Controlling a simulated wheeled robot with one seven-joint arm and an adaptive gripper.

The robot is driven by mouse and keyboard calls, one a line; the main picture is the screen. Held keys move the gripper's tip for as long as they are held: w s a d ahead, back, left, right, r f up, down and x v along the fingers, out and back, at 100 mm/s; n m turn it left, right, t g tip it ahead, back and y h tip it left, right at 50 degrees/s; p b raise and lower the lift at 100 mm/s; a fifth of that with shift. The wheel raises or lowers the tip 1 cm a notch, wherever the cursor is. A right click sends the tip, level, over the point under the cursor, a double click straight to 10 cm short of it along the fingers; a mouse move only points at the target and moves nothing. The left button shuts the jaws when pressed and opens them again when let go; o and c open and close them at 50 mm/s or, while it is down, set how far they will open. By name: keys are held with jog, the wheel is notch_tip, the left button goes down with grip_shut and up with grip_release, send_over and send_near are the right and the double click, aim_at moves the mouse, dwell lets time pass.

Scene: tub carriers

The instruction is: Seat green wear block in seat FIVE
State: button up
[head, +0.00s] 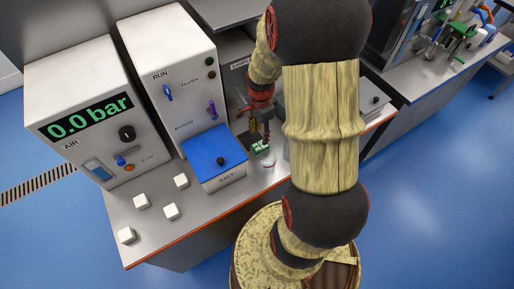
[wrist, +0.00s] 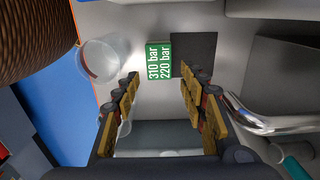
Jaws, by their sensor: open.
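My gripper (wrist: 160,84) is open, and nothing shows between its fingers in the wrist view. In the head view my gripper (head: 262,130) hangs low over the bench, partly blurred by its small size. A green piece (wrist: 159,60) with white "310 bar" and "220 bar" text lies just beyond the fingertips, apart from them. It also shows in the head view (head: 259,146), below the gripper. I cannot tell whether it is the wear block or a display. A dark square (wrist: 204,48) lies beside it. No seat marked FIVE is readable.
A clear cup (wrist: 100,60) stands left of the green piece. A bent metal pipe (wrist: 262,120) is at the right. In the head view, a blue-lidded box (head: 214,152), several white blocks (head: 141,201) and a control cabinet (head: 172,75) occupy the bench. My arm hides part of the bench.

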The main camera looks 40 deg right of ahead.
aim_at(260, 145)
notch_tip(260, 145, down, 3)
jog(key=shift+r+b, duration=0.15)
jog(key=shift+b, duration=0.15)
jog(key=shift+f+b, duration=0.95)
jog(key=shift+f, duration=1.75)
jog(key=shift+s, duration=0.1)
jog(key=shift+c, duration=1.3)
jog(key=c, duration=0.8)
jog(key=shift+r, duration=0.1)
